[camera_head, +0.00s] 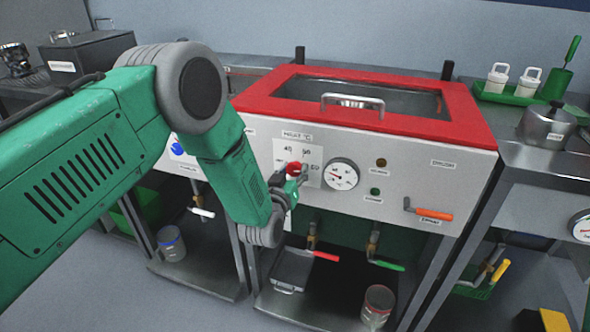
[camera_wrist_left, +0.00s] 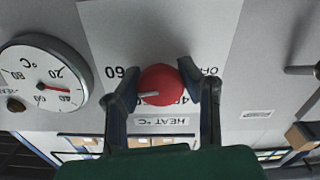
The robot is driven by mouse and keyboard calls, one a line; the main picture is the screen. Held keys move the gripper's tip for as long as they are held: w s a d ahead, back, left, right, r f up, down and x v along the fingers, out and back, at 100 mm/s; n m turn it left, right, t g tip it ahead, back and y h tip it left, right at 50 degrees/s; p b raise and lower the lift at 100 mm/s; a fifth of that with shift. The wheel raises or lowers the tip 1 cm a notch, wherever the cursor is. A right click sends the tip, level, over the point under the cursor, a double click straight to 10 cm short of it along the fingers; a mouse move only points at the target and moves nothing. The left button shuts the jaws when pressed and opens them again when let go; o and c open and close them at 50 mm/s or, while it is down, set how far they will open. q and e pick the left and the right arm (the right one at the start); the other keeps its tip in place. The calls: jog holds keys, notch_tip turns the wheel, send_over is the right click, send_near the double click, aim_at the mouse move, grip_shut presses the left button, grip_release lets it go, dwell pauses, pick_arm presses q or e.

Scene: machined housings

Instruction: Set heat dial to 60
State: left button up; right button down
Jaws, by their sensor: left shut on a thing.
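The red heat dial (camera_head: 293,168) is on the white front panel under the "HEAT °C" label, with printed marks around it. In the left wrist view, which is upside down, the red dial (camera_wrist_left: 161,84) shows a white pointer reaching left and slightly down. The printed 60 (camera_wrist_left: 125,73) is left of the dial, and OFF is at its right. The 40 is partly covered below. My left gripper (camera_wrist_left: 160,90) is shut on the dial, one finger on each side; its fingers (camera_head: 288,182) also show in the head view. My right gripper is not in view.
A white gauge (camera_head: 343,173) sits just right of the dial. The panel belongs to a unit with a red-framed lid (camera_head: 380,115). An orange-handled valve (camera_head: 433,213) is further right. Red and green valve handles, a metal tray (camera_head: 292,268) and a jar (camera_head: 377,305) are below.

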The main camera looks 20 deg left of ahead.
pick_arm(q)
jog(key=shift+o, duration=0.2)
jog(key=shift+s+f+m, duration=0.25)
jog(key=shift+f+m, duration=0.25)
jog(key=shift+m, duration=0.6)
jog(key=shift+c, duration=0.2)
jog(key=o, duration=1)
jog(key=shift+o, duration=1.2)
jog(key=shift+w+r, duration=0.1)
jog(key=shift+r, duration=0.1)
jog(key=s, duration=1.2)
jog(key=shift+a, duration=0.2)
